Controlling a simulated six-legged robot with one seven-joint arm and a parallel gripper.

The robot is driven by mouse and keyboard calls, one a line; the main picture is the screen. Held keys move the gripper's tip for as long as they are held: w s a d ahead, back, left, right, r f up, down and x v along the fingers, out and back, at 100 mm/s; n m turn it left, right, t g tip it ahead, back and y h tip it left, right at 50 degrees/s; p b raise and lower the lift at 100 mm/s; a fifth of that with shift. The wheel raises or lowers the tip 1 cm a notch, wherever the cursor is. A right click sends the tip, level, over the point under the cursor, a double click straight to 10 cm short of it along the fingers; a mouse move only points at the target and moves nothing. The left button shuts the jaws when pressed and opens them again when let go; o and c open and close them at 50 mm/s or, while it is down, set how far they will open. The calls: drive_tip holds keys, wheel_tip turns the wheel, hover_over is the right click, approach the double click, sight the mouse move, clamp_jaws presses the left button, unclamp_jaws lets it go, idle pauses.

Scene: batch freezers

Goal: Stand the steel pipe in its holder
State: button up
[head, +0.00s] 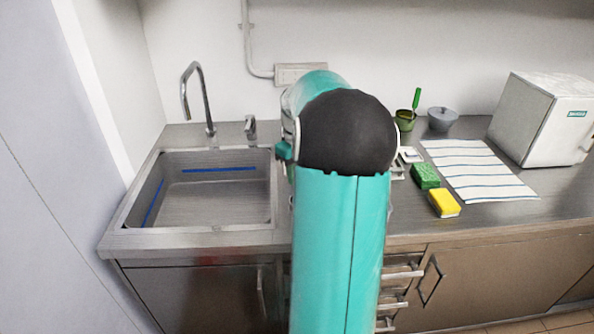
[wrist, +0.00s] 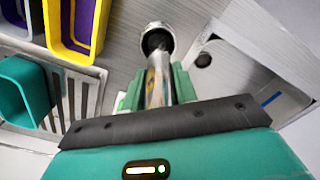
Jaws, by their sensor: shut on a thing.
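The steel pipe (wrist: 156,80) is a shiny metal tube between the green fingers of my gripper (wrist: 155,92) in the wrist view. My gripper is shut on the pipe.
The sink (head: 275,215) with a tap (head: 205,95) is at left. Right of my arm are a green sponge (head: 425,176), a yellow sponge (head: 443,204), a striped cloth (head: 480,172) and a white box (head: 540,120). Yellow (wrist: 55,35) and teal (wrist: 20,90) containers stand by a slotted rack (wrist: 90,95).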

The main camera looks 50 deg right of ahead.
drive_tip(key=shift+a+f, duration=0.1)
drive_tip(key=shift+f, duration=0.55)
drive_tip(key=o, duration=0.7)
drive_tip(key=shift+s+f, duration=0.1)
drive_tip(key=shift+o, duration=0.2)
drive_tip(key=shift+r, duration=5.7)
